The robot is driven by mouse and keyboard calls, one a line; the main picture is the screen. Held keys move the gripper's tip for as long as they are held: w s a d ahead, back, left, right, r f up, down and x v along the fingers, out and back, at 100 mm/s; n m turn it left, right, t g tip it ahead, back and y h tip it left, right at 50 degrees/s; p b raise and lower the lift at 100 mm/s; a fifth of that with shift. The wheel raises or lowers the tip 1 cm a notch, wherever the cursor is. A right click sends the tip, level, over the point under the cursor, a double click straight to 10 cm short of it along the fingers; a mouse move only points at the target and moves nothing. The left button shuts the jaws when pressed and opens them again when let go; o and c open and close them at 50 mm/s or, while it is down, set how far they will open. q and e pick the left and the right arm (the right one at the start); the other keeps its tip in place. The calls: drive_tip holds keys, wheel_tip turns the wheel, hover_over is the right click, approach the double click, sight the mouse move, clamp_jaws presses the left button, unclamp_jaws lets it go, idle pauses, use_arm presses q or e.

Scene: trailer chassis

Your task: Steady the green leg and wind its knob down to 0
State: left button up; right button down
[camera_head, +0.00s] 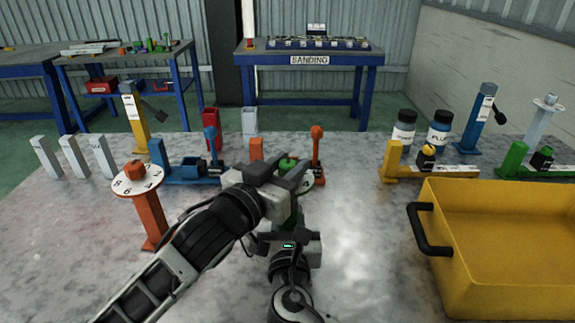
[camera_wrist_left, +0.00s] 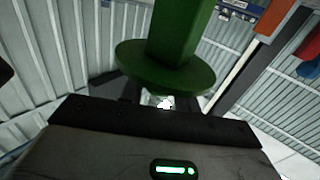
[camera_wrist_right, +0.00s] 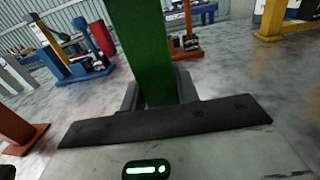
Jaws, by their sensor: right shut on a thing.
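The green leg (camera_wrist_right: 153,50) stands upright in the right wrist view, between the fingers of my right gripper (camera_wrist_right: 157,96). My right gripper is shut on the leg; in the head view only a little of the green leg (camera_head: 297,215) shows above it. The green knob (camera_head: 288,163) tops the leg. My left gripper (camera_head: 284,176) is at the knob with its fingers apart, one on each side. The left wrist view shows a green round flange (camera_wrist_left: 165,68) close to those fingers. The white dial (camera_head: 306,184) is mostly hidden; a 4 shows, but the reading cannot be told.
An orange leg with a numbered dial (camera_head: 137,181) stands at left. Blue (camera_head: 195,172) and orange (camera_head: 317,150) parts stand behind my grippers. A yellow bin (camera_head: 500,235) fills the right front. Bottles (camera_head: 437,130) and more parts stand at the back right. The table (camera_head: 365,225) before the bin is clear.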

use_arm(q)
drive_tip(key=shift+n+t+y, duration=0.7)
drive_tip(key=shift+n+y, duration=0.1)
drive_tip(key=shift+y, duration=0.3)
drive_tip(key=o, duration=0.9)
drive_tip(key=shift+o, duration=0.2)
drive_tip(key=v, duration=1.2)
